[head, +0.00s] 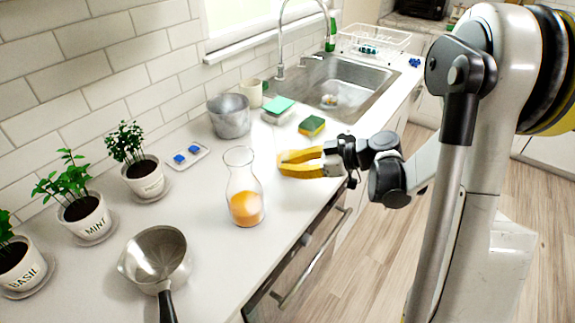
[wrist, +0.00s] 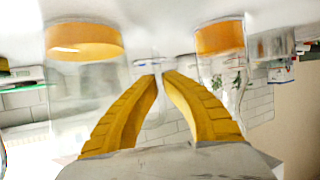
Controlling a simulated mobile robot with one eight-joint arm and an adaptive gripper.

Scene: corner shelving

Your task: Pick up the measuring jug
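The wrist view looks upside down. A wide clear vessel with orange liquid (wrist: 85,41), which looks like the measuring jug, stands close on its left. In the head view I cannot clearly make it out; a pale orange patch shows by the fingertips. A clear narrow-necked carafe with orange liquid (head: 245,208) stands on the counter left of my gripper (head: 280,165); it also shows at right in the wrist view (wrist: 220,38). My yellow fingers (wrist: 162,74) converge with almost no gap, and nothing shows between the tips.
A metal pot (head: 229,117), cream mug (head: 251,93) and sponges (head: 312,125) stand behind, near the sink (head: 345,88). Potted herbs (head: 85,215) line the wall; a saucepan (head: 157,258) sits front left. The counter's front edge lies below my gripper.

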